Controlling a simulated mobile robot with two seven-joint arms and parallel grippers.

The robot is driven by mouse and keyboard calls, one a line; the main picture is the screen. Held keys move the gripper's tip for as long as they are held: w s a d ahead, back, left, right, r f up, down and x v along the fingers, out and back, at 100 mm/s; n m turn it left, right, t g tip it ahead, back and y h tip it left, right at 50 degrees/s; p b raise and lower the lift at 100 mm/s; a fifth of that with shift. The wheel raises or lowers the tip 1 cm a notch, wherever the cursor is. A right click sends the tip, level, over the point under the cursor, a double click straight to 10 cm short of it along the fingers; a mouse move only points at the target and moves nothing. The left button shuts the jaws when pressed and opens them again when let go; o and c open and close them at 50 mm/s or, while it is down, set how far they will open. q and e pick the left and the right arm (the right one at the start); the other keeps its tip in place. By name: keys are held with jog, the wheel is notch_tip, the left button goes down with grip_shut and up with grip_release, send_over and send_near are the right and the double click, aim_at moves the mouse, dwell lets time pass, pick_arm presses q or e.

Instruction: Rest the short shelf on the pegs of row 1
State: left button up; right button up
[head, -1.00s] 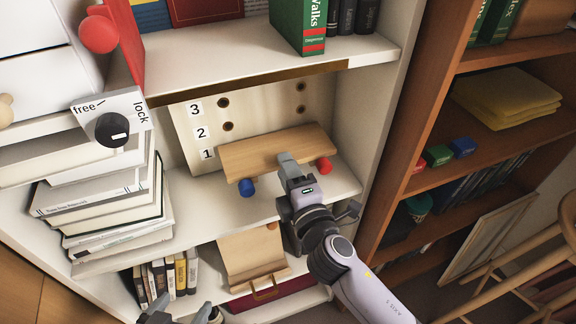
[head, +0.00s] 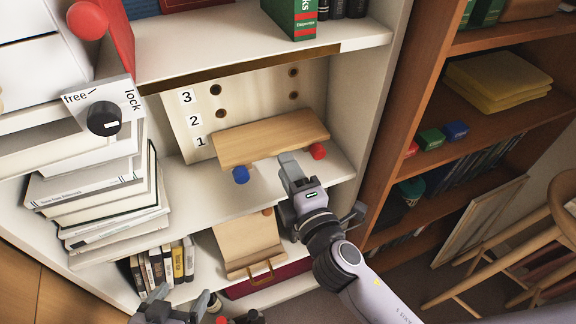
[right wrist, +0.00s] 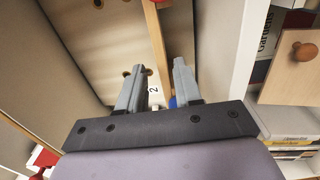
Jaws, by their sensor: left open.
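The short shelf (head: 270,138) is a light wooden board in front of the peg board (head: 245,93), level with the number 1. It appears to lie on the blue peg (head: 241,175) and red peg (head: 317,151), whose ends show below its front edge. My right gripper (head: 289,160) is open and empty, just in front of the shelf's front edge. In the right wrist view, the shelf's edge (right wrist: 155,35) shows beyond the gap between the open fingers (right wrist: 160,88). My left gripper (head: 178,300) is open and empty at the bottom of the head view, below the bookcase shelves.
A dial (head: 103,118) marked free and lock stands at left, above a book stack (head: 100,195). A brown bookcase (head: 410,170) and stool (head: 560,225) stand at right.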

jog(key=shift+s+f, duration=0.1)
jog(key=shift+s, duration=0.1)
jog(key=o, duration=0.6)
jog(key=shift+c, duration=0.2)
